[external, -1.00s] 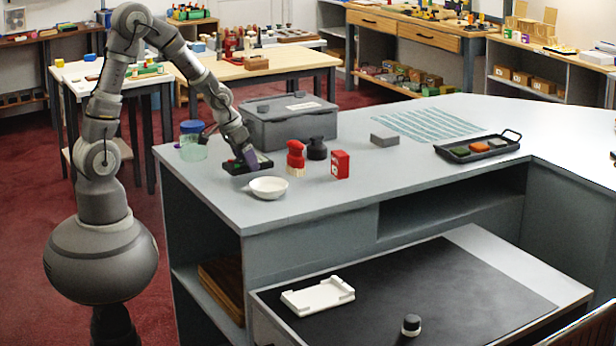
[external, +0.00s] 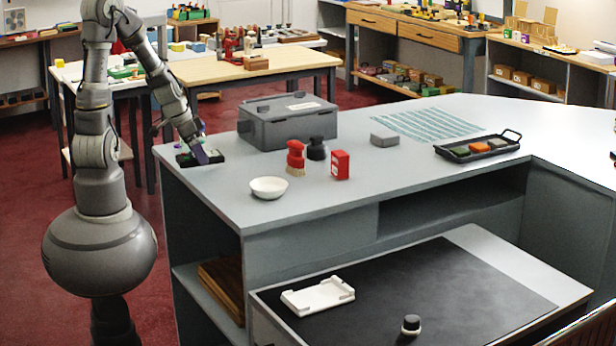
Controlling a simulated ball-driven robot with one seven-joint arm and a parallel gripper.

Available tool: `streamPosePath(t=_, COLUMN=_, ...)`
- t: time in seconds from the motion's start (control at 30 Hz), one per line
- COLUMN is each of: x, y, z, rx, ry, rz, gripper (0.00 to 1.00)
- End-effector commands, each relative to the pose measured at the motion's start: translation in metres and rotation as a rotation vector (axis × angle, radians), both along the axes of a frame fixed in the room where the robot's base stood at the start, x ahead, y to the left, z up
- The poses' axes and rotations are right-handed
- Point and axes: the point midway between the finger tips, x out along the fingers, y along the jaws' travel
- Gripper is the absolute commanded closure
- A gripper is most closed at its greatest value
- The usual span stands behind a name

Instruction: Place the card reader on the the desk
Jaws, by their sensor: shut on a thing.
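The card reader (external: 212,157), a flat black block, is at the left end of the grey counter (external: 230,205). My gripper (external: 201,155) points down onto it and is shut on it; the purple finger hides part of it. I cannot tell whether its underside touches the counter. The lower desk (external: 465,238) in front has a dark top with a pale border. A white tray-like holder (external: 318,297) and a small black-and-white knob-like object (external: 411,325) rest on it.
Near the gripper are a white bowl (external: 269,187), a red brush (external: 295,158), a black stamp-like object (external: 316,148), a red box (external: 340,164) and a grey case (external: 288,122). A black tray (external: 478,147) is farther right. The dark desk top is largely clear.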

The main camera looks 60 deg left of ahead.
Motion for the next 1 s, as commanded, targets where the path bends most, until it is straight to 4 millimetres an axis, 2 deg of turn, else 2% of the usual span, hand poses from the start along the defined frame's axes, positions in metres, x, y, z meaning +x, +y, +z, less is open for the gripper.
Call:
streamPosePath(t=0.17, x=0.002, y=0.000, z=0.000, rx=-0.001, ry=-0.001, rz=-0.001, gripper=0.70)
streamPosePath(t=0.23, x=0.010, y=0.001, z=0.000, rx=-0.003, ry=0.000, rz=-0.003, gripper=0.70)
streamPosePath(t=0.33, x=0.034, y=0.005, z=-0.002, rx=-0.002, ry=0.000, rz=-0.007, gripper=0.70)
streamPosePath(t=0.6, x=0.112, y=0.024, z=-0.012, rx=0.001, ry=0.000, rz=-0.003, gripper=0.70)
streamPosePath(t=0.7, x=0.130, y=0.029, z=-0.013, rx=0.001, ry=0.000, rz=-0.003, gripper=0.70)
streamPosePath(t=0.87, x=0.142, y=0.032, z=-0.014, rx=0.000, ry=0.000, rz=0.000, gripper=0.70)
streamPosePath(t=1.0, x=0.160, y=0.036, z=-0.016, rx=0.002, ry=0.000, rz=-0.001, gripper=0.70)
